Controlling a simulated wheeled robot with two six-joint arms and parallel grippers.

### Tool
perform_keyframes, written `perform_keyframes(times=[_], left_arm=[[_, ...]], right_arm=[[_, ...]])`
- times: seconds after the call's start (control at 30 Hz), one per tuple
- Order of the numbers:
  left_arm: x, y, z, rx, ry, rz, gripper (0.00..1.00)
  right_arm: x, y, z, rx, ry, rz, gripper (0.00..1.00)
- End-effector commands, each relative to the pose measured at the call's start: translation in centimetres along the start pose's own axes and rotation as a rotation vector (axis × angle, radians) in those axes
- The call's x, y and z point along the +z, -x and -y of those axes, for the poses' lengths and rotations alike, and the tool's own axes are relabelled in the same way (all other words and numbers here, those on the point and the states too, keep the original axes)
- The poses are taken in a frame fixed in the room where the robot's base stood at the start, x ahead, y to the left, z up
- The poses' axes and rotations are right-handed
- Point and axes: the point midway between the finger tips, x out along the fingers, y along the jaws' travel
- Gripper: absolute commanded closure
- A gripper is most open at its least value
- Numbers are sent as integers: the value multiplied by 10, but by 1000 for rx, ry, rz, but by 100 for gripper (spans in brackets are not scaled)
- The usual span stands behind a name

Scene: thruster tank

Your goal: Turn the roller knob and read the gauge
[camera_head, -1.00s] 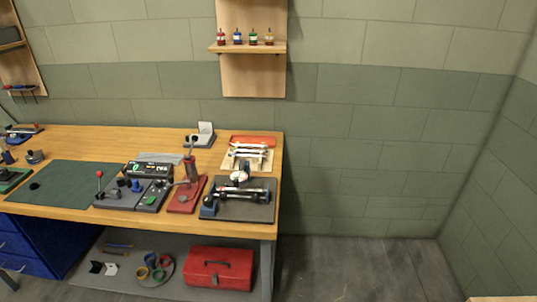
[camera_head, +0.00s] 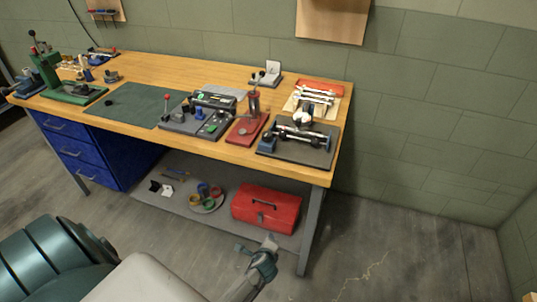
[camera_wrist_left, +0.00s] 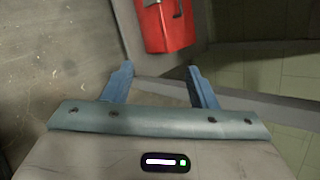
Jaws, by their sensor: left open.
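The roller fixture is a dark plate (camera_head: 318,154) at the right end of the wooden bench. It carries shiny rollers (camera_head: 300,133), a blue part (camera_head: 267,145) at its left end and a small white round gauge (camera_head: 303,118) above the rollers. Its dial is too small to read, and I cannot tell which part is the roller knob. My left gripper (camera_head: 256,245) is low in front of the bench, below and apart from the fixture. In the left wrist view it (camera_wrist_left: 160,70) is open and empty. My right gripper is not in view.
A red toolbox (camera_head: 266,206) stands on the lower shelf close to my left gripper; it also shows in the left wrist view (camera_wrist_left: 167,24). A bench leg (camera_head: 313,225) stands at right. A red press (camera_head: 250,122) and a control box (camera_head: 208,120) sit left of the fixture. Floor at right is clear.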

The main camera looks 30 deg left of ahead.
Motion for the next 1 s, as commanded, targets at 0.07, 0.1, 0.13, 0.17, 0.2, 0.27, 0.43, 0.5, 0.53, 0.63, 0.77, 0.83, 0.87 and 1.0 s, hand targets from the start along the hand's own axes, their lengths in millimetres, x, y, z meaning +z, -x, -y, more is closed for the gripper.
perform_keyframes(times=[0.07, 0.1, 0.13, 0.17, 0.2, 0.27, 0.43, 0.5, 0.53, 0.63, 0.77, 0.83, 0.87, 1.0], left_arm=[[24, 14, 72, -105, -176, 111, 48], [38, 25, 104, -141, -261, 176, 48], [49, 34, 125, -163, -318, 225, 48], [59, 44, 144, -179, -371, 274, 48], [73, 58, 167, -195, -433, 340, 48], [92, 79, 195, -206, -511, 430, 48], [125, 118, 247, -200, -700, 619, 48], [129, 125, 261, -193, -779, 672, 48], [131, 128, 267, -189, -809, 693, 48], [135, 135, 281, -177, -884, 746, 48], [139, 136, 290, -169, -925, 774, 48], [143, 132, 294, -169, -929, 776, 48], [146, 129, 296, -169, -928, 776, 48], [160, 110, 308, -169, -928, 776, 48]], right_arm=[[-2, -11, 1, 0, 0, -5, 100], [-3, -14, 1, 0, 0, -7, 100], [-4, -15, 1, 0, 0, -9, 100], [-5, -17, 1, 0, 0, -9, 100], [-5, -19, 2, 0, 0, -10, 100], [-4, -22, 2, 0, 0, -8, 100], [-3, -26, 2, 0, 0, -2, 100], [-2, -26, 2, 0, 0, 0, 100], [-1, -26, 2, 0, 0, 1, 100], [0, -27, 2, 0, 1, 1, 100], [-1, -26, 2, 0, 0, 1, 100], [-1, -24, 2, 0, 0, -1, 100], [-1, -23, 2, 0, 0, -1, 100], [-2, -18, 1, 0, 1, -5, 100]])
